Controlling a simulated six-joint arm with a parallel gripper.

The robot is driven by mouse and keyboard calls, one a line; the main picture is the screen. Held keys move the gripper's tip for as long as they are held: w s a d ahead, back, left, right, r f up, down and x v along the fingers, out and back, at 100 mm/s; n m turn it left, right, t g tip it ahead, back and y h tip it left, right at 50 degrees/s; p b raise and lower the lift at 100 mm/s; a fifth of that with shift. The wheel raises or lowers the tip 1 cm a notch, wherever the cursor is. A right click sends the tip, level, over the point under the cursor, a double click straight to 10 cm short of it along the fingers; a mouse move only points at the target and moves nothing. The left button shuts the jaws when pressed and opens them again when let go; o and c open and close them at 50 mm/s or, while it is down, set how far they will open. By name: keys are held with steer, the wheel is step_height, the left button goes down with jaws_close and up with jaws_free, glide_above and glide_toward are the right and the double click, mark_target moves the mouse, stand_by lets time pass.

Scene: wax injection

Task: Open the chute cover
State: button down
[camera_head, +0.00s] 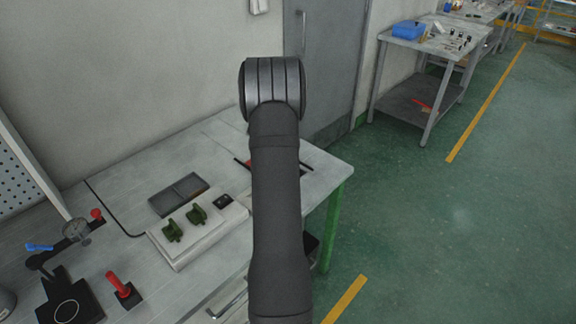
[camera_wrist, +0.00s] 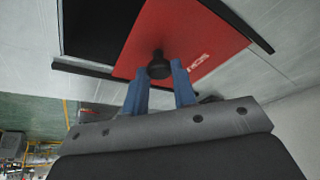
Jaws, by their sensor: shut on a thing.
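The chute cover (camera_wrist: 190,40) is a flat red plate with pale lettering, seen in the wrist view. It lies between dark rails, and a black opening (camera_wrist: 88,25) shows beside it at the left. My gripper (camera_wrist: 160,75) has its two blue fingers shut on the cover's round black knob (camera_wrist: 159,62). In the head view only a small red bit of the cover (camera_head: 304,168) shows past my arm, on the far part of the table. My arm hides the knob and gripper there.
The grey table (camera_head: 215,135) holds a white block with two green parts (camera_head: 185,223), a dark two-part tray (camera_head: 178,194) and a red-handled tool (camera_head: 121,288). A dial gauge (camera_head: 76,230) stands at the left. Green floor is open at the right.

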steer(key=w+a, duration=0.3)
steer(key=shift+w+a, duration=0.15)
steer(key=c, duration=1.2)
jaws_free()
steer(key=shift+o, duration=0.2)
steer(key=v, duration=1.7)
steer(key=shift+s+r, duration=0.15)
steer(key=shift+s, duration=0.05)
